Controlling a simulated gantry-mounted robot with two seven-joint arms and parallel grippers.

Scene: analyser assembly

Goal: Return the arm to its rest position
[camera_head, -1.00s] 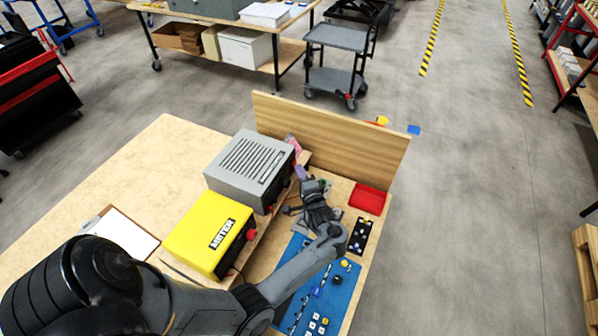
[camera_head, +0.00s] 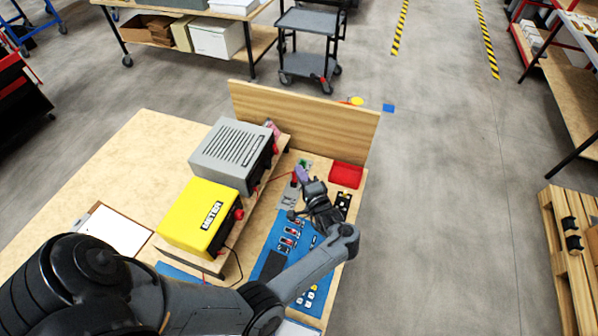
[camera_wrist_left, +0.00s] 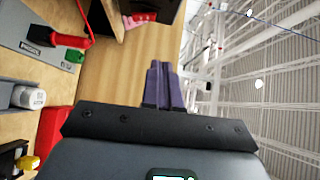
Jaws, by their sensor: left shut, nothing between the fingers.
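My left arm comes in from the lower left and reaches over the right part of the wooden bench. My left gripper (camera_head: 302,173) has purple fingers and is shut and empty. It hangs to the right of the grey vented box (camera_head: 232,145) and left of the red tray (camera_head: 346,175). In the left wrist view the gripper's fingers (camera_wrist_left: 163,85) lie side by side with nothing between them, in front of the wooden back panel. My right gripper is not in view.
A yellow meter (camera_head: 205,215) stands beside the grey box. A blue mat (camera_head: 268,266) with small parts lies under my forearm. The wooden back panel (camera_head: 300,120) edges the bench's far side. A clipboard (camera_head: 112,232) lies at left. Open floor lies to the right.

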